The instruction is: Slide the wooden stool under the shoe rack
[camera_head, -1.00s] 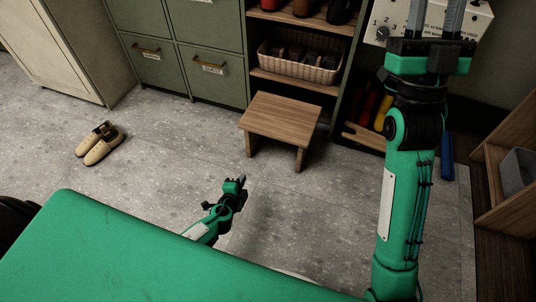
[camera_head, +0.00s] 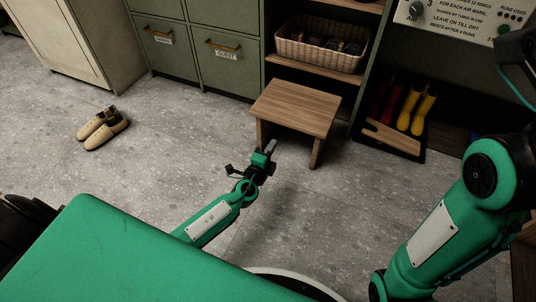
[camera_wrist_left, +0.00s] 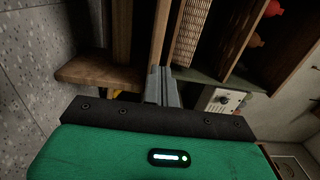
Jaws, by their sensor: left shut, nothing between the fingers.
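The wooden stool (camera_head: 296,104) stands upright on the floor in front of the shoe rack (camera_head: 314,75). Its far edge lies close to the rack's lowest visible shelf; the space below that shelf is dark and partly hidden by the stool. My left gripper (camera_head: 271,147) is shut and empty, low at the stool's near side by the left leg. I cannot tell whether it touches the stool. In the left wrist view the shut fingers (camera_wrist_left: 161,85) point towards woodwork, with a brown board, likely the stool (camera_wrist_left: 95,72), at left. My right gripper's fingers are not visible.
Green drawers (camera_head: 225,62) stand left of the rack. A boot tray (camera_head: 392,138) with red and yellow boots lies right of the stool. Tan shoes (camera_head: 104,128) sit on the left floor. The floor between shoes and stool is clear.

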